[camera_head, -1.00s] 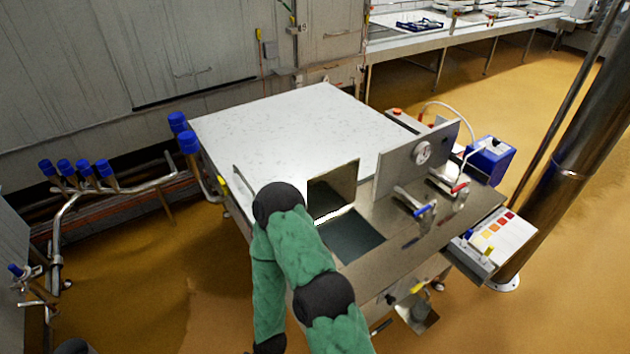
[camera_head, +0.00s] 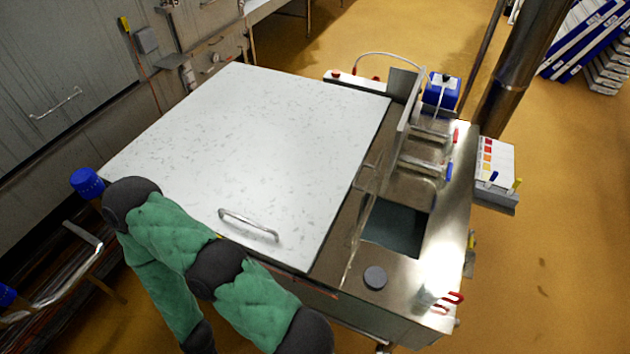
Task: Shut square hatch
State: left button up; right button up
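The square hatch is open: its dark square opening (camera_head: 397,227) shows in the steel top at the right of the machine. A thin upright metal plate, seen nearly edge-on, stands along the left side of the opening and looks like the hatch lid (camera_head: 361,225). The opening shows a dark greenish interior. A green-sleeved arm of mine with black joints bends across the lower left, well left of the hatch. Neither of my grippers shows in this view.
A white speckled cover (camera_head: 250,150) with a metal handle (camera_head: 248,225) fills the machine's left part. A grey round knob (camera_head: 375,278) and a red-handled valve (camera_head: 440,298) are in front of the opening. Blue-handled fittings (camera_head: 430,168) and an upright panel (camera_head: 406,115) stand behind it.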

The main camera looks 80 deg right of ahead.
aim_at(362, 189)
jog(key=i+z, duration=0.4)
jog(key=i+j+z, duration=0.2)
jog(key=z, duration=0.15)
jog(key=i+j+z, duration=0.25)
jog(key=i+z, duration=0.15)
jog(key=z, duration=2.85)
